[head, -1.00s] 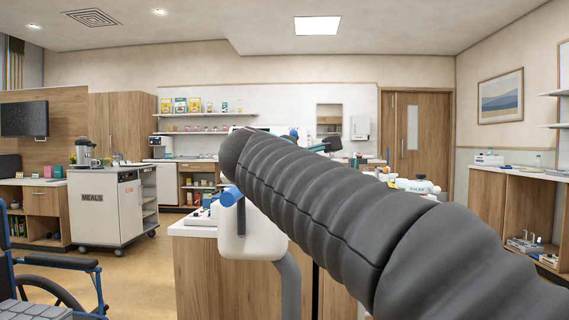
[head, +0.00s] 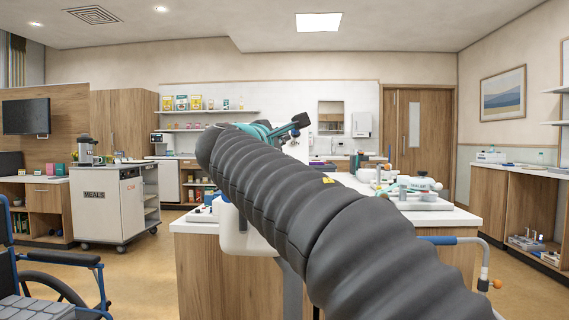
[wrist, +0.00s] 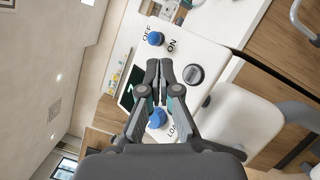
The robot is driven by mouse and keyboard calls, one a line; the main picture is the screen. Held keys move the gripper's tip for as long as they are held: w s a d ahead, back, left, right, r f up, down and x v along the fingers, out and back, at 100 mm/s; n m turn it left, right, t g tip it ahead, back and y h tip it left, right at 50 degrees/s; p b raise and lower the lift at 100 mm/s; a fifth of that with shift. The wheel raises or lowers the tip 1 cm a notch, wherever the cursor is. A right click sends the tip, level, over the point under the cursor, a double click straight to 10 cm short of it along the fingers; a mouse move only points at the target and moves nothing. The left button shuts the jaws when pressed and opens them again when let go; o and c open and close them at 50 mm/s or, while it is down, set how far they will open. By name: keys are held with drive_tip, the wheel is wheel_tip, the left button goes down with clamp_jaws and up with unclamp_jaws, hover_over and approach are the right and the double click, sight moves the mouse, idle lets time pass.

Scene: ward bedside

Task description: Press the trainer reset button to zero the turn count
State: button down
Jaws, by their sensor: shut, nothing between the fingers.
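My gripper (wrist: 160,68) is shut and empty in the wrist view, over a white trainer panel (wrist: 205,52). A dark grey round button or knob (wrist: 193,75) sits on the panel to the right of the fingertips. Its own label is not readable, so I cannot tell for sure that it is the reset button. A blue knob (wrist: 155,38) by OFF and ON lies above the fingers. Another blue knob (wrist: 157,118), by partly hidden LOAD lettering, and a dark display (wrist: 131,88) are partly covered by the gripper. In the head view the gripper (head: 304,120) shows beyond my arm, which hides most of the trainer.
A white-topped counter (head: 455,217) with several devices stands behind my arm. A wheelchair (head: 60,285) and a meals cart (head: 105,205) stand at left, with open floor between the cart and counter.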

drive_tip(key=w+f, duration=0.3)
drive_tip(key=w, duration=0.2)
drive_tip(key=shift+f+b, duration=0.4)
drive_tip(key=shift+w+d, duration=0.1)
idle(1.2)
drive_tip(key=shift+w+f, duration=0.25)
drive_tip(key=shift+w+f, duration=0.25)
drive_tip(key=shift+w, duration=0.05)
idle(0.8)
drive_tip(key=shift+s+r, duration=0.5)
drive_tip(key=shift+s, duration=0.15)
idle(0.4)
drive_tip(key=s+r, duration=0.1)
drive_tip(key=s, duration=0.1)
drive_tip(key=s+r, duration=0.2)
drive_tip(key=shift+p, duration=0.35)
